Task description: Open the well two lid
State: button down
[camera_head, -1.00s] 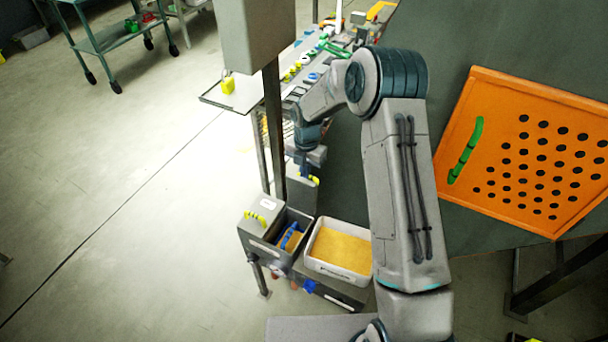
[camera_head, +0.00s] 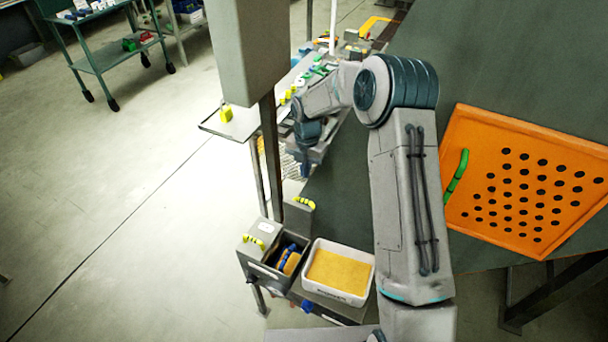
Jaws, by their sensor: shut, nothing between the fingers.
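A grey box of wells stands low at centre. On its left part lies a grey lid (camera_head: 262,231) with a white label and a yellow-and-black handle (camera_head: 255,241). Beside it, one well (camera_head: 290,258) is open and shows a blue-and-tan object inside. A second grey lid-like block (camera_head: 297,217) with a yellow-and-black handle (camera_head: 305,203) is at the box's back edge; I cannot tell how it rests. No number is readable on either lid. My gripper (camera_head: 305,170) is above and behind this second handle, apart from it, shut and empty; its fingertips are small and partly unclear.
A white tray of yellow granules (camera_head: 340,272) stands right of the well. A grey post (camera_head: 270,150) rises behind the box. An orange perforated panel (camera_head: 530,185) with a green handle lies at right. A bench with small coloured parts (camera_head: 320,70) runs behind my arm.

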jog(key=b, duration=0.1)
jog(key=t+h+b, duration=0.2)
jog(key=t+b, duration=0.1)
jog(key=b, duration=0.4)
send_near(298, 198)
jog(key=x, duration=0.2)
jog(key=s+x, duration=0.1)
jog(key=x, duration=0.3)
jog(key=shift+s+d+f+p, duration=0.25)
jog(key=shift+f+p, duration=0.15)
jog(key=shift+f, duration=0.1)
jog(key=shift+w, duration=0.1)
